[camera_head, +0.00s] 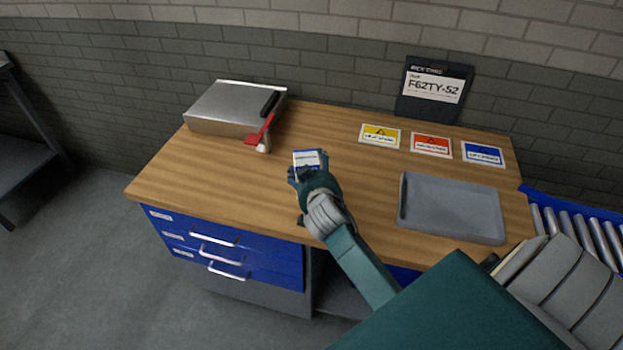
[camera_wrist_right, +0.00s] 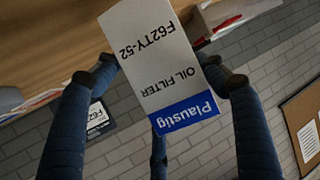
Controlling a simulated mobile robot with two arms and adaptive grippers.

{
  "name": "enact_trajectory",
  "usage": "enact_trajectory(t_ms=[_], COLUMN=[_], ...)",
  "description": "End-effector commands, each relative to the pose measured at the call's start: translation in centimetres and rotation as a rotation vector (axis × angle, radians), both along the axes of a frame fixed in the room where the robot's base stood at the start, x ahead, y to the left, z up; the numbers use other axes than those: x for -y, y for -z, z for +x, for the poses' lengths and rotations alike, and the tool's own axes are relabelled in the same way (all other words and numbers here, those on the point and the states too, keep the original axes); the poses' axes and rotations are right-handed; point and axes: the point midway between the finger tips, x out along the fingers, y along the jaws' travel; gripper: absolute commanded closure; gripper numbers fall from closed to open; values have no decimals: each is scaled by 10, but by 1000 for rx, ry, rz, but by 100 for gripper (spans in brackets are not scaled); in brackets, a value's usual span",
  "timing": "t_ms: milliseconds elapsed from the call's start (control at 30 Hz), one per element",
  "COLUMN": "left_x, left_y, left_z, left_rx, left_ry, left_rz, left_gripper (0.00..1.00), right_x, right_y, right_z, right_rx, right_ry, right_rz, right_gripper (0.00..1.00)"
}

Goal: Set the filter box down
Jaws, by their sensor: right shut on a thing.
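The filter box (camera_head: 311,158) is white with a blue band. In the right wrist view the box (camera_wrist_right: 158,62) reads "Plaustig", "OIL FILTER" and "F62TY-52". My right gripper (camera_head: 309,172) is shut on it over the middle of the wooden workbench (camera_head: 230,180). Its blue fingers (camera_wrist_right: 163,88) show on both sides of the box in the wrist view. I cannot tell whether the box touches the bench top. My left gripper is not in view.
A grey tray (camera_head: 452,208) lies on the bench's right side. Yellow (camera_head: 380,136), red (camera_head: 431,146) and blue (camera_head: 483,154) labels lie behind it, near a dark sign (camera_head: 433,90) reading F62TY-52. A metal case (camera_head: 232,107) and a red-handled tool (camera_head: 262,133) are at back left. Rollers (camera_head: 590,232) adjoin the right.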

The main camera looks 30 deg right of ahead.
Motion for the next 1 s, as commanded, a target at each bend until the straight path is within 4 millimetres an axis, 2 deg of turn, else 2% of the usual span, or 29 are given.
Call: enact_trajectory(t_ms=[133,300,400,733,767,800,833,1000], left_x=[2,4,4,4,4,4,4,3], left_y=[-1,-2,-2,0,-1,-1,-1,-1], left_z=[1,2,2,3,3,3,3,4], left_rx=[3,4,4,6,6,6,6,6], left_ry=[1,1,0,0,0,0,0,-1], left_rz=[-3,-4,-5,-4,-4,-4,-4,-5], left_gripper=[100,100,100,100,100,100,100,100], right_x=[0,0,-1,-1,-1,-1,-1,-1], right_y=[8,33,41,44,46,45,45,45], right_z=[1,1,1,1,0,0,0,0], right_rx=[4,2,4,6,2,2,2,1], right_ry=[-1,0,-2,-2,-1,-1,-1,-1], right_rz=[-1,-1,-1,0,1,1,1,1], right_gripper=[72,72,72,72,26,18,12,11])
